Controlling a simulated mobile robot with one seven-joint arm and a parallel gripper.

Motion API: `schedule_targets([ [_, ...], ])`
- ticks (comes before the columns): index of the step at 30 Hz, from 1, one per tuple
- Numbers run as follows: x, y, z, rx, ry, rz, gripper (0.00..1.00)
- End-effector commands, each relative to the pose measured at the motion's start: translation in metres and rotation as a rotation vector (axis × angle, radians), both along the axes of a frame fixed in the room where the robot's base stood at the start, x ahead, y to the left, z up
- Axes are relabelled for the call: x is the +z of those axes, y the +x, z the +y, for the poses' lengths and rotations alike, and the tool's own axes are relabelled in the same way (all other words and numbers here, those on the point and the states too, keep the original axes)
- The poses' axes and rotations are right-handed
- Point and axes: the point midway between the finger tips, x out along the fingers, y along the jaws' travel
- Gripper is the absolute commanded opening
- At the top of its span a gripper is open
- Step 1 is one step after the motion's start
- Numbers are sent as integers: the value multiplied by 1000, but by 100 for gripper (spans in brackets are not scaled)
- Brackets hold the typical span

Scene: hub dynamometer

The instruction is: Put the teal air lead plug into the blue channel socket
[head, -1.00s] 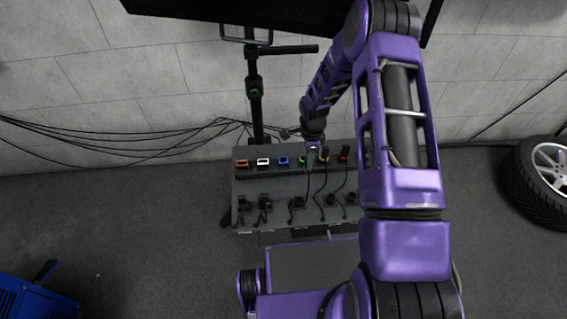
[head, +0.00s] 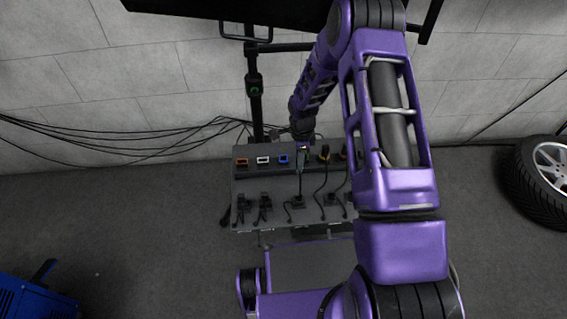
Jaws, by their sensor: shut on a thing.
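The blue channel socket (head: 284,160) is third from the left in the row at the back of the grey bench. My gripper (head: 301,152) is just right of it, over the place of the green socket, which it hides. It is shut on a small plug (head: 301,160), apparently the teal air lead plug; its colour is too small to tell. A dark lead (head: 300,182) runs down from it to the bench front. The plug appears apart from the blue socket; its exact height is unclear.
An orange socket (head: 242,162) and a white socket (head: 263,161) lie left of the blue one. Another orange socket (head: 323,157) on the right has a dark lead at it. Several dark plug holders line the bench front (head: 246,227). A black stand (head: 254,100) rises behind.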

Motion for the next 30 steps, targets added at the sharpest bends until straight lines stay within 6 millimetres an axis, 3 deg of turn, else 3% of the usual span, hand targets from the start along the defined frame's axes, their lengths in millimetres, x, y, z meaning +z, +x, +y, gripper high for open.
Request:
schedule_targets([
  [19,0,0,39,2,-1,0,0],
  [30,0,0,44,0,-1,0,0],
])
